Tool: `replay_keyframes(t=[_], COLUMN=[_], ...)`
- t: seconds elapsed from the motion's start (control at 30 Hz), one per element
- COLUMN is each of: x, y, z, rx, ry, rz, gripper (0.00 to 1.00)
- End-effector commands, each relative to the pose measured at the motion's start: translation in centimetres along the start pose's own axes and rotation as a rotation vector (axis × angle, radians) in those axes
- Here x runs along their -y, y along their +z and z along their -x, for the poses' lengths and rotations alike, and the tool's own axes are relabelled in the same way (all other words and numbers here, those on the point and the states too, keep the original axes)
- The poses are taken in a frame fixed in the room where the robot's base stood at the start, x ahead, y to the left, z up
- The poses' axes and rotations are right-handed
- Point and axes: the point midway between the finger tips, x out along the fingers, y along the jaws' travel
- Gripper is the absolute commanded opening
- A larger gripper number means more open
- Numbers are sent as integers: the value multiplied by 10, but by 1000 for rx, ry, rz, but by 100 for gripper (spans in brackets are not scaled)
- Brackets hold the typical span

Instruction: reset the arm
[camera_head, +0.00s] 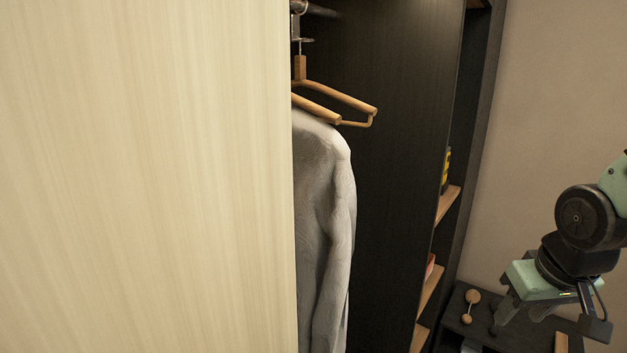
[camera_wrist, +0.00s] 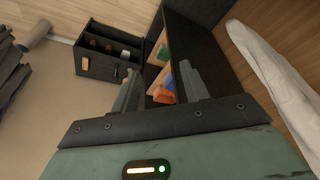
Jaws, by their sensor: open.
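My gripper (camera_head: 550,312) is at the lower right of the head view, on my green and black arm, pointing downward in front of the beige wall. In the wrist view my gripper (camera_wrist: 160,88) shows two grey fingers spread apart with nothing between them. Beyond the fingers is a dark shelf unit (camera_wrist: 180,35) with small coloured items. No held object shows in either view.
A pale wood panel (camera_head: 145,180) fills the left of the head view. A grey garment (camera_head: 325,220) hangs in the dark wardrobe beside a wooden hanger (camera_head: 340,97). A low dark cabinet (camera_wrist: 105,62) stands beyond my gripper.

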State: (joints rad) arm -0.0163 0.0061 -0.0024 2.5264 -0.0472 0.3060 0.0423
Motion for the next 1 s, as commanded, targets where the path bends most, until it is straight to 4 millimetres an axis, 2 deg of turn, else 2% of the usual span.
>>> replay_keyframes(t=[0.07, 0.1, 0.27, 0.37, 0.5, 0.63, 0.7, 0.8, 1.0], x=[-2, 7, 58, 90, 134, 166, 177, 184, 185], y=[26, 34, 53, 71, 108, 146, 162, 174, 176], z=[-2, -9, -24, -32, -42, -48, -48, -46, -43], rx=[70, 89, 121, 148, 193, 236, 253, 267, 271], ry=[-10, -21, -68, -96, -132, -155, -162, -165, -166], rz=[-18, 4, 149, 245, 399, 542, 600, 642, 650], gripper=[45, 45, 45, 45, 45, 45, 45, 45, 45])
